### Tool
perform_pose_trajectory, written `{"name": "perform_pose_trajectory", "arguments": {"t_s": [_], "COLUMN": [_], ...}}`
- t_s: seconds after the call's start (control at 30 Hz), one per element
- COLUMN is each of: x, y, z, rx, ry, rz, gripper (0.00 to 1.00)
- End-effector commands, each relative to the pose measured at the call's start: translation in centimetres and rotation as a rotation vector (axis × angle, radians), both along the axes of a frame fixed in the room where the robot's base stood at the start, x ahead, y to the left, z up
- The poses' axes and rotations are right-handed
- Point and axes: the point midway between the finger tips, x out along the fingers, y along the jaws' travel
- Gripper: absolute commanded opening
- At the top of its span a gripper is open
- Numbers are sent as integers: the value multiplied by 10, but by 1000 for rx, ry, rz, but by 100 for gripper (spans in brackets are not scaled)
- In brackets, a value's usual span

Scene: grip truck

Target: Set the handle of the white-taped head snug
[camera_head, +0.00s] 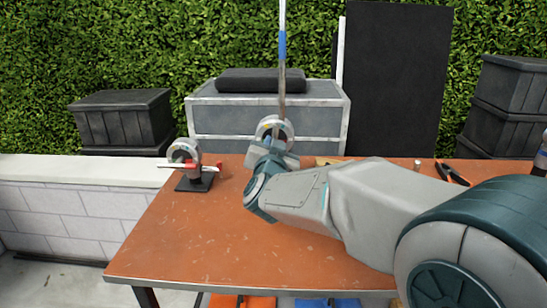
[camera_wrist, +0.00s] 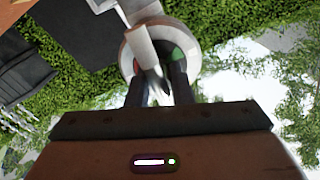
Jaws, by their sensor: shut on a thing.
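A round grip head (camera_head: 274,127) is at the far middle of the table, with an upright rod (camera_head: 282,85) with blue tape rising by it. My gripper (camera_head: 271,147) is at this head, its fingertips partly hidden by my wrist. In the wrist view my gripper (camera_wrist: 157,80) is shut on a pale handle (camera_wrist: 155,88) in front of the round head (camera_wrist: 188,62). A white cylinder end (camera_wrist: 141,46) sticks out there, which looks like white tape. A second head (camera_head: 184,151) stands on a black base at the left, with a red-marked white handle. How tight the held handle is cannot be seen.
The orange-brown table (camera_head: 200,245) is clear at front left.

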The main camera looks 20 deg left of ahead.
Motion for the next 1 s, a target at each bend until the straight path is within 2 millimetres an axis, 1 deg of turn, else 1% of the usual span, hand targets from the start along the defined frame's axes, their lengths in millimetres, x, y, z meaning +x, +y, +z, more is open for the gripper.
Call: {"name": "perform_pose_trajectory", "arguments": {"t_s": [0.03, 0.5, 0.7, 1.0], "x": [0, 0, 0, 0], "y": [-1, -1, 0, 0], "z": [-6, -6, -5, -4], "rx": [44, 447, 565, 655], "ry": [11, 110, 139, 164], "rz": [-2, -2, -2, -2], "gripper": [0, 0, 0, 0]}}
